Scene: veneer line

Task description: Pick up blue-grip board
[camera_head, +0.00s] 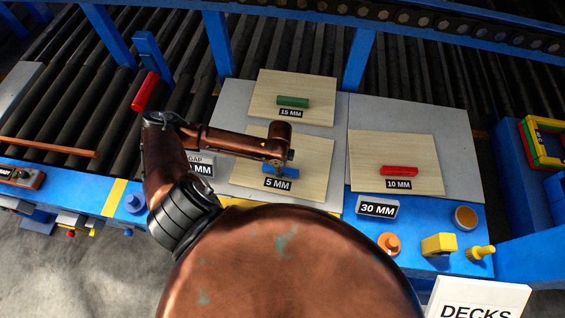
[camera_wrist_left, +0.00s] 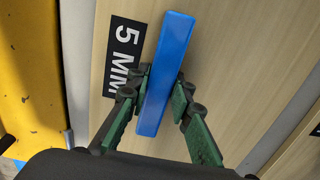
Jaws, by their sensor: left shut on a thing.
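The blue grip (camera_head: 283,171) is a bar on a pale wooden board (camera_head: 310,187) labelled 5 MM. The blue grip (camera_wrist_left: 166,72) also shows in the left wrist view, standing out from the board (camera_wrist_left: 225,60). My left gripper (camera_head: 274,163) reaches down over it from the left. In the left wrist view my left gripper (camera_wrist_left: 162,88) has its green fingers on both sides of the blue grip, shut on it. From these views I cannot tell whether the board touches the surface below. My right gripper is not in view.
A green-grip 15 MM board (camera_head: 320,109) lies behind, and a red-grip 10 MM board (camera_head: 365,160) lies to the right. A 30 MM sign (camera_head: 377,208), an orange knob (camera_head: 389,243) and yellow parts (camera_head: 439,244) stand at the front right. Rollers (camera_head: 70,100) extend at left.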

